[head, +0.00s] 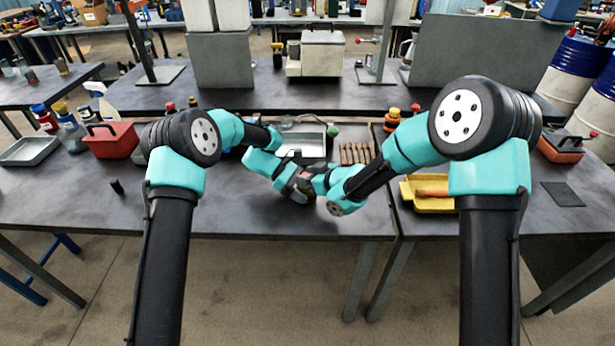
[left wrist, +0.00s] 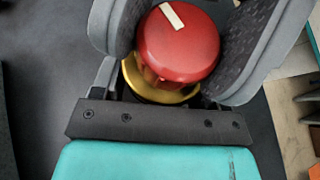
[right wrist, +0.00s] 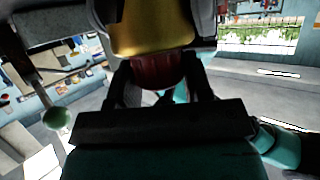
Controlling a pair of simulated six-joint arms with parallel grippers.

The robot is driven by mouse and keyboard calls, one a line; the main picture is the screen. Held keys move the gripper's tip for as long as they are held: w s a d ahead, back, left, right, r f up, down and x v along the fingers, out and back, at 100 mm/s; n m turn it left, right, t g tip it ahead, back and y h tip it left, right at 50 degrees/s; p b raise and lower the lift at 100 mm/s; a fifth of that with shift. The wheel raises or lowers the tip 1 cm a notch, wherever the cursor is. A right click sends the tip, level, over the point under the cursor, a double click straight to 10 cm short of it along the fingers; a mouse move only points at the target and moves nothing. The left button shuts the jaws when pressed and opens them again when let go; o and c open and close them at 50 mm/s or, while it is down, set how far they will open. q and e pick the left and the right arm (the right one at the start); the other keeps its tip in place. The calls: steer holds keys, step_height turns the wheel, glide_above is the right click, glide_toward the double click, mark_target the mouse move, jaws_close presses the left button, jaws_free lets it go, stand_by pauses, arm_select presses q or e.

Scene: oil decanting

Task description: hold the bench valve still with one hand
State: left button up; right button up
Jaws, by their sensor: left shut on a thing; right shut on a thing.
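The bench valve has a red round knob (left wrist: 178,45) with a white mark, above a brass-yellow body (left wrist: 150,88). In the left wrist view the knob and body sit between the two grey pads of my left gripper (left wrist: 188,50), which is shut on the valve. In the right wrist view the brass body (right wrist: 150,30) and a red part (right wrist: 155,70) lie between the fingers of my right gripper (right wrist: 155,85), also shut on the valve. In the head view my left gripper (head: 296,186) and right gripper (head: 316,180) meet low over the bench and mostly hide the valve.
Behind the grippers are a metal tray (head: 304,155), a green ball knob (head: 333,131) and a row of wooden pieces (head: 355,153). A yellow tray (head: 430,204) stands right, a red box (head: 110,140) left. The bench front left (head: 100,212) is largely clear.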

steer(key=shift+r, duration=0.1)
steer(key=o, duration=0.9)
steer(key=shift+d, duration=0.1)
steer(key=v, duration=1.2)
